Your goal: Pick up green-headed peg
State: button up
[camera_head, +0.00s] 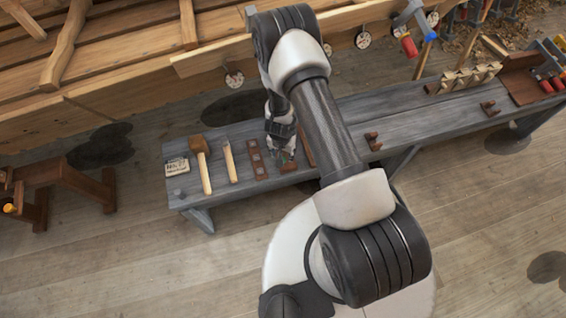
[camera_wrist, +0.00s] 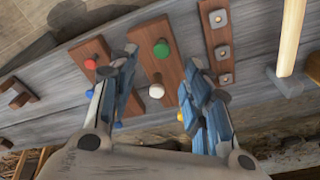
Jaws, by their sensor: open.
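The green-headed peg (camera_wrist: 161,48) stands near the far end of a brown wooden board (camera_wrist: 154,67) in the wrist view. A white-headed peg (camera_wrist: 156,90) stands on the same board, nearer to me. My gripper (camera_wrist: 161,62) is open and empty, with one finger on each side of that board. The green head shows between the fingertips, slightly beyond them; I cannot tell the height gap. In the head view my gripper (camera_head: 280,146) is over the grey bench, and the pegs cannot be made out there.
A second board holds a red-headed peg (camera_wrist: 90,63). A plate with metal squares (camera_wrist: 217,40), a mallet (camera_head: 201,160) and a chisel-like tool (camera_head: 229,160) lie on the bench (camera_head: 345,128).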

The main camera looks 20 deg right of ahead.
jog(key=f+b, duration=0.1)
jog(key=f, duration=0.2)
jog(key=f+b, duration=0.1)
jog(key=f, duration=0.2)
jog(key=w+f+b, duration=0.1)
jog(key=f, duration=0.2)
jog(key=shift+d+f+b, duration=0.2)
jog(key=shift+f+b, duration=0.1)
jog(key=shift+b, duration=0.05)
jog(key=shift+r, duration=0.1)
jog(key=shift+c, duration=0.6)
jog(key=c, duration=0.7)
